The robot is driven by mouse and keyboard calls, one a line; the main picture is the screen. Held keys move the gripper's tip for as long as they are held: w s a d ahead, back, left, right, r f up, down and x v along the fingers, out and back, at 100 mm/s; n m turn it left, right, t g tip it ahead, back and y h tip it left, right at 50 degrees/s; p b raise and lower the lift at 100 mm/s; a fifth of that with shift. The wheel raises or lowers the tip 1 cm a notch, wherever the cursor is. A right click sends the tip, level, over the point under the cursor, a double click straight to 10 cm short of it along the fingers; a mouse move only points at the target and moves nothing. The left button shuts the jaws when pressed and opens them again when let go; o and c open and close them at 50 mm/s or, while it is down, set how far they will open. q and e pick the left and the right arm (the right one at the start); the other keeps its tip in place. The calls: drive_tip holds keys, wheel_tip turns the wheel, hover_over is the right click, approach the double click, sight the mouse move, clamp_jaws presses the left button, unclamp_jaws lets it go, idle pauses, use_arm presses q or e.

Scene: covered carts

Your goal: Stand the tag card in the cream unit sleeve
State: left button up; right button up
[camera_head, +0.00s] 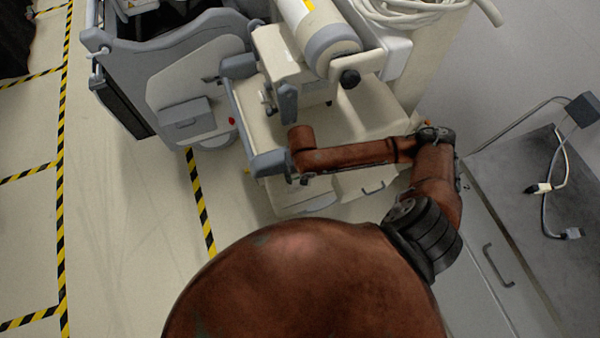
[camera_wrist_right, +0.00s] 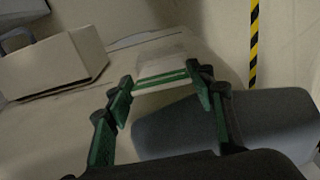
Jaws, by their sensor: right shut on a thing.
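The tag card (camera_wrist_right: 162,72) is a pale, see-through card with a green stripe. In the right wrist view it spans the tips of my right gripper (camera_wrist_right: 160,82), whose green-padded fingers are shut on it. Behind it lies a cream surface. A cream block (camera_wrist_right: 58,66) stands left of the card, apart from it. I cannot make out the sleeve for certain in either view. In the head view my right arm reaches over the cream cart, and its wrist hides the gripper and card. My left gripper is not in view.
The cream cart (camera_head: 372,112) carries a cream unit (camera_head: 285,52) and a large cylinder (camera_head: 318,32). A grey-blue cart (camera_head: 185,75) stands to its left. A dark-topped cabinet (camera_head: 530,200) with cables is at right.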

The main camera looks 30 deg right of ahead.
drive_tip(key=shift+f, duration=0.15)
drive_tip(key=o, duration=1.1)
drive_tip(key=shift+o, duration=0.2)
wheel_tip(320, 180, up, 12)
drive_tip(key=shift+s, duration=0.3)
drive_tip(key=shift+a, duration=0.15)
